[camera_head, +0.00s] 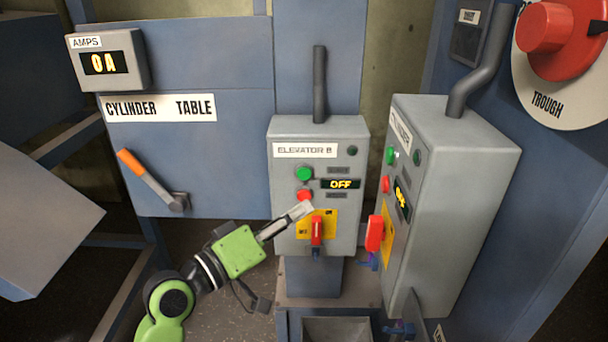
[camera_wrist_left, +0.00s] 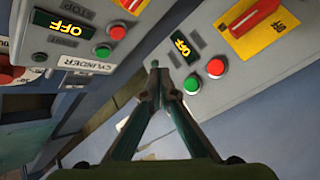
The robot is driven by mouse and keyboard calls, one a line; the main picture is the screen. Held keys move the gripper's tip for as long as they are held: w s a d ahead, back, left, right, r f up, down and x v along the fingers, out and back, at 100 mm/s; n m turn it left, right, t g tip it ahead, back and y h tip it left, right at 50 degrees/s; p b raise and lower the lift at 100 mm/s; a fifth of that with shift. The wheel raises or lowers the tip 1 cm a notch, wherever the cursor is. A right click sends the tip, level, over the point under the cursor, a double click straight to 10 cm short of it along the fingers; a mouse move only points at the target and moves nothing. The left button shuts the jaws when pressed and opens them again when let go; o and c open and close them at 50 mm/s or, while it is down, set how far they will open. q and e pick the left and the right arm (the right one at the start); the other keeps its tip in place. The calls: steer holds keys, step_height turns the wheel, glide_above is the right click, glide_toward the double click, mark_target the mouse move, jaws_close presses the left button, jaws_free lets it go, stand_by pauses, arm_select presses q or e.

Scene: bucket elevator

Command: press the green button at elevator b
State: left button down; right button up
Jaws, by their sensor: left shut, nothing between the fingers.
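The elevator B box (camera_head: 283,230) is grey with a yellow "OFF" display (camera_head: 341,184). Its green button (camera_head: 303,174) sits above a red button (camera_head: 304,195). In the left wrist view the green button (camera_wrist_left: 192,84) and red button (camera_wrist_left: 216,68) show just right of my fingertips. My left gripper (camera_head: 304,209) is shut and empty. In the head view its tips overlap the box just below the red button; whether they touch it I cannot tell. In the left wrist view the gripper (camera_wrist_left: 154,68) points at the panel beside the green button. My right gripper is out of view.
A second grey box, labelled "CYLINDER" (camera_wrist_left: 84,63), stands close on the right (camera_head: 465,170) with its own buttons and red switch (camera_head: 374,233). Elevator B's red rotary switch (camera_head: 316,231) sits below its buttons. An orange-handled lever (camera_head: 150,178) is at left.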

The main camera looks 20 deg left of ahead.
mark_target(311, 174)
arm_select(q)
steer(key=shift+w+a+b, duration=0.2)
steer(key=shift+w+a, duration=0.2)
steer(key=shift+w, duration=1)
steer(key=shift+w+a+b, duration=0.2)
steer(key=shift+w+a, duration=0.15)
steer(key=shift+w, duration=1)
steer(key=shift+w+a+b, duration=0.2)
steer(key=shift+w+a, duration=0.2)
steer(key=shift+w, duration=1)
steer(key=shift+w, duration=0.15)
steer(key=shift+w+a, duration=0.15)
steer(key=shift+w, duration=0.1)
steer(key=shift+w+a, duration=0.15)
steer(key=shift+w, duration=0.3)
steer(key=shift+s, duration=0.1)
steer(key=shift+s+d, duration=0.25)
steer(key=shift+s, duration=0.5)
